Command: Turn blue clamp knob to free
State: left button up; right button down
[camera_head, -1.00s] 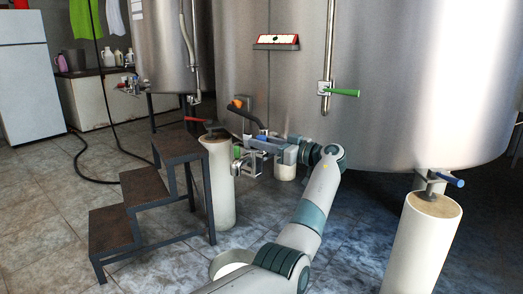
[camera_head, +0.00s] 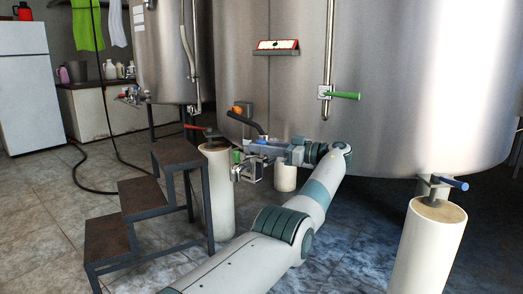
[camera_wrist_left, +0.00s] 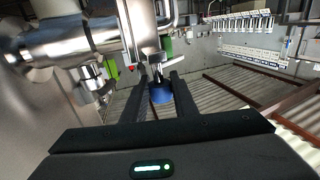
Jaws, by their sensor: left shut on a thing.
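The blue clamp knob (camera_wrist_left: 160,95) shows in the left wrist view, between the dark fingers of my left gripper (camera_wrist_left: 162,86). The gripper is shut on it. Metal fittings of the outlet stand just beyond and above the knob. In the head view my left gripper (camera_head: 258,149) reaches in from the right side of the outlet at the foot of the big steel tank (camera_head: 400,90). There the knob is mostly hidden by the gripper, and its turn cannot be read. My right gripper is not in view.
A dark step stool (camera_head: 142,196) and a pale leg (camera_head: 217,185) stand left of the outlet. A green-handled valve (camera_head: 247,170) hangs close below my gripper.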

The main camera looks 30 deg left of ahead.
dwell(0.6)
pick_arm(q)
jog(key=o, duration=1)
jog(key=shift+o, duration=0.2)
